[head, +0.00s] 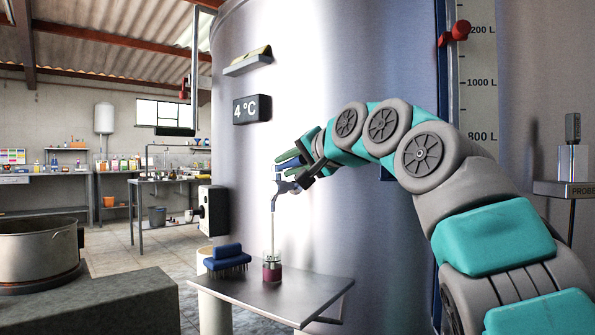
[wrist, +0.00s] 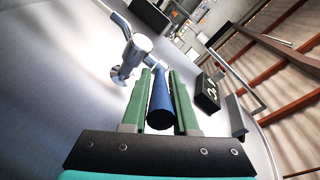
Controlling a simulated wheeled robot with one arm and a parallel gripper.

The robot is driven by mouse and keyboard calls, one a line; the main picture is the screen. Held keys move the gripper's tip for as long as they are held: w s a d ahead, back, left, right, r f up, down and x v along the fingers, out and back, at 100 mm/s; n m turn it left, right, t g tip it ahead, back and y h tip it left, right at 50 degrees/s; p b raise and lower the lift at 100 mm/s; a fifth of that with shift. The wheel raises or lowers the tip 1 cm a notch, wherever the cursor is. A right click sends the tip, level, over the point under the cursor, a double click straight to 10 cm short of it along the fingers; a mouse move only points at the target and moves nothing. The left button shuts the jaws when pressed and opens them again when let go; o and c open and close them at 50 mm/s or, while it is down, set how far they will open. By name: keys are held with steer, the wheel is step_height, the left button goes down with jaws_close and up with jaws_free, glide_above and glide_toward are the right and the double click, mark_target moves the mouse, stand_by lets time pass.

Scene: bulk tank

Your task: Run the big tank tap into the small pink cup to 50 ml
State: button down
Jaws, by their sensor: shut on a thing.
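The big steel tank (head: 330,60) fills the middle of the head view. Its metal tap (head: 286,185) sticks out low on the left side, and it also shows in the wrist view (wrist: 133,55). My gripper (head: 297,163) is shut on the blue tap handle (wrist: 161,105), with the green fingers on either side of it. A thin pale stream runs straight down from the spout into the small cup (head: 272,270). The cup stands upright on the steel shelf under the tap, dark pink in its lower part and clear above. Its markings are too small to read surely.
A blue brush (head: 227,257) lies on the shelf (head: 290,296), left of the cup. A large pot (head: 40,240) stands at the left. A temperature display (head: 252,109) hangs on the tank. My arm takes up the right side.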

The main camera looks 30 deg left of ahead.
steer(key=shift+s+a, duration=0.1)
steer(key=shift+s, duration=0.1)
steer(key=c, duration=1)
jaws_free()
steer(key=shift+s, duration=0.1)
steer(key=o, duration=0.3)
steer(key=shift+b+v, duration=0.95)
steer(key=shift+v, duration=3)
